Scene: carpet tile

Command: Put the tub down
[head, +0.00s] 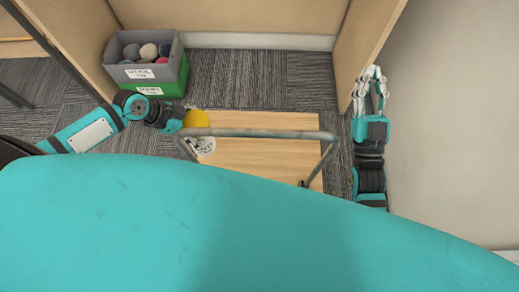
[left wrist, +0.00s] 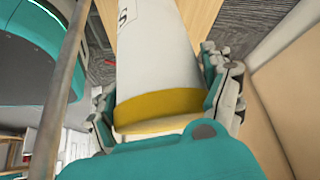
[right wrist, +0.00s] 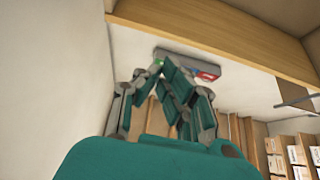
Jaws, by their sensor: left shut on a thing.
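The tub is white with dark markings and a yellow lid (head: 195,118). In the head view it is over the left part of a wooden board. My left gripper (head: 178,121) is shut on it from the left. In the left wrist view the tub (left wrist: 160,60) lies between the fingers, its yellow end nearest the palm. I cannot tell whether its far end touches the board.
The wooden board (head: 265,155) has a grey metal rail (head: 260,133) across it. A grey bin (head: 147,62) of balls stands on a green bin (head: 160,90) at the back left. Wooden panels (head: 372,40) and a pale wall (head: 450,120) bound the right. Carpet (head: 250,75) behind the board is clear.

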